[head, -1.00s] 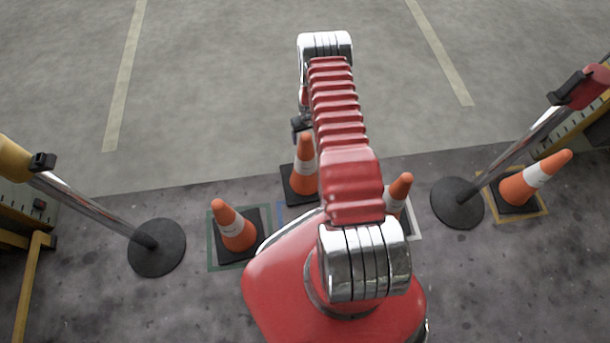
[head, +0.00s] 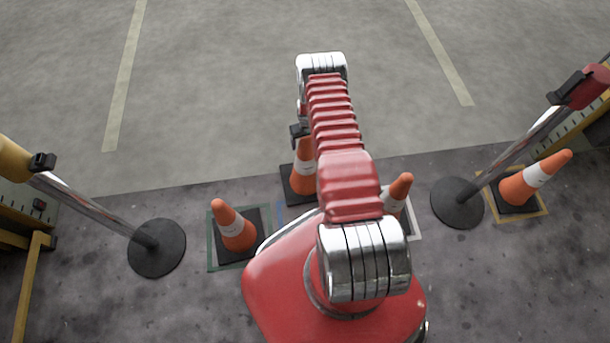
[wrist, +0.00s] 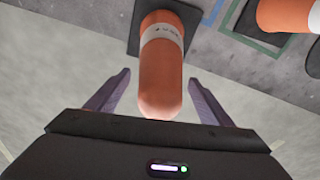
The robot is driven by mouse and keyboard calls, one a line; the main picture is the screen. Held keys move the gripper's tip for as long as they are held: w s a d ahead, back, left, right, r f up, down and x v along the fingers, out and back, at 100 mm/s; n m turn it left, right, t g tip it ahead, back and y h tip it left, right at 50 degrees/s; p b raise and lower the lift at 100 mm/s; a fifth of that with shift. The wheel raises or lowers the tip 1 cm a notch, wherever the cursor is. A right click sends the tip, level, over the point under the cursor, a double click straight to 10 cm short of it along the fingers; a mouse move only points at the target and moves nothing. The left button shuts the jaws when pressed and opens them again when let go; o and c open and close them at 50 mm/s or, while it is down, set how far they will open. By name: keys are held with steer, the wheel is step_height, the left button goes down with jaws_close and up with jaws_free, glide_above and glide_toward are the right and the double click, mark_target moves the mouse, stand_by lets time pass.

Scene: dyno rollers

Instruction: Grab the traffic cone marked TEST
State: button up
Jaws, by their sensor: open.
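An orange cone (head: 304,183) with a white band stands on a black base in the head view, just left of my arm, its tip hidden by my gripper (head: 299,132). In the wrist view this cone (wrist: 160,75) points its rounded tip toward my gripper (wrist: 160,80). The two open fingers lie on either side of it, with gaps showing on both sides. Its band has small dark lettering that I cannot read for sure. Other orange cones stand at left (head: 236,232), at right partly behind my arm (head: 400,188), and at far right (head: 528,182).
Posts with round black bases stand at left (head: 157,248) and right (head: 458,204). A second cone (wrist: 285,15) shows at the wrist view's upper right. The grey floor (head: 220,100) beyond the cones is clear.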

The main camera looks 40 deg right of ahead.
steer(key=shift+c, duration=0.7)
jaws_close()
steer(key=shift+w+r, duration=0.1)
steer(key=shift+r, duration=0.05)
stand_by(0.6)
